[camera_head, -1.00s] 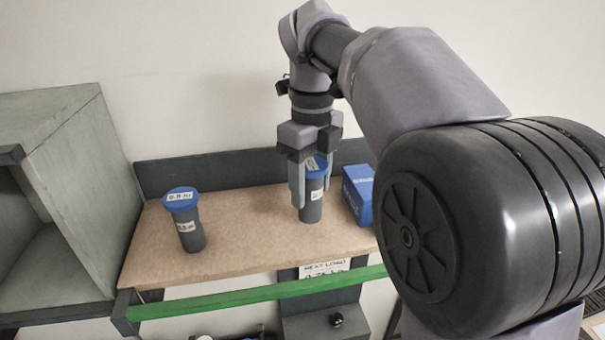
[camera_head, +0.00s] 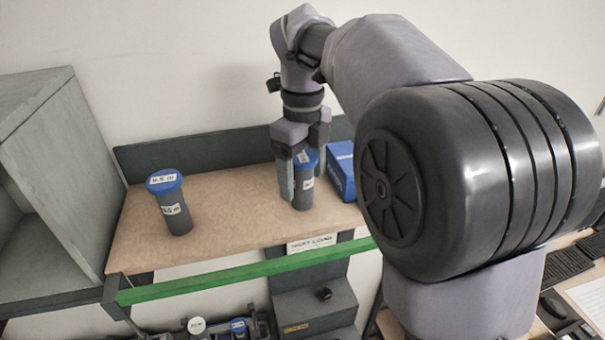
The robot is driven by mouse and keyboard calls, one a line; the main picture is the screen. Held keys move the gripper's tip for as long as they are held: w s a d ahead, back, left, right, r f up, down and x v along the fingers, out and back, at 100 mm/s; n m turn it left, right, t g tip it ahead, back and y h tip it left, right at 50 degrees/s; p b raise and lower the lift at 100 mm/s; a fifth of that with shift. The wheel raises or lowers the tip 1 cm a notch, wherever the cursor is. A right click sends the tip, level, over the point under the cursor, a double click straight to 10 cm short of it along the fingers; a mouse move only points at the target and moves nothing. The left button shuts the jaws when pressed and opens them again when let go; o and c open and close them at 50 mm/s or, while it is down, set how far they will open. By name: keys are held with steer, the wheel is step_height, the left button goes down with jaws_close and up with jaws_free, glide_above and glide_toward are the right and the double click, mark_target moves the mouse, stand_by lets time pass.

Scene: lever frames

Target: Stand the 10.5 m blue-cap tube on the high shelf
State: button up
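A blue-cap grey tube (camera_head: 304,194) stands upright on the wooden shelf (camera_head: 232,218), right of its middle. My gripper (camera_head: 303,178) points down over it, with its fingers on either side of the tube. I cannot tell whether the fingers press on the tube or stand slightly apart from it. The gripper partly covers its cap and label, so its marking is not readable. A second blue-cap tube (camera_head: 174,208) stands alone at the shelf's left, with white labels on cap and body. Its cap label seems to end in "m", but the number is unclear.
A blue box (camera_head: 341,168) stands close to the right of the gripped-at tube. A grey cabinet (camera_head: 60,160) borders the shelf's left. A green strip (camera_head: 230,275) runs along the front edge. Below are a white-capped item (camera_head: 197,326) and a blue-capped one (camera_head: 239,326). The shelf between the tubes is clear.

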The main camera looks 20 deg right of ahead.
step_height(320, 180, up, 12)
steer(key=p, duration=0.3)
steer(key=shift+r, duration=0.1)
steer(key=shift+s+r, duration=0.1)
steer(key=s+a+f+n+t+y, duration=0.1)
steer(key=s+a+f+n+t, duration=0.15)
steer(key=s+f+n, duration=0.7)
steer(key=s+a+f+n+t+y, duration=0.1)
steer(key=s+f+n+t, duration=0.35)
steer(key=s+n, duration=0.95)
step_height(320, 180, down, 47)
steer(key=w+g+b, duration=0.1)
steer(key=w+b, duration=0.1)
steer(key=b, duration=4.4)
steer(key=shift+a+n, duration=0.2)
steer(key=shift+n, duration=0.25)
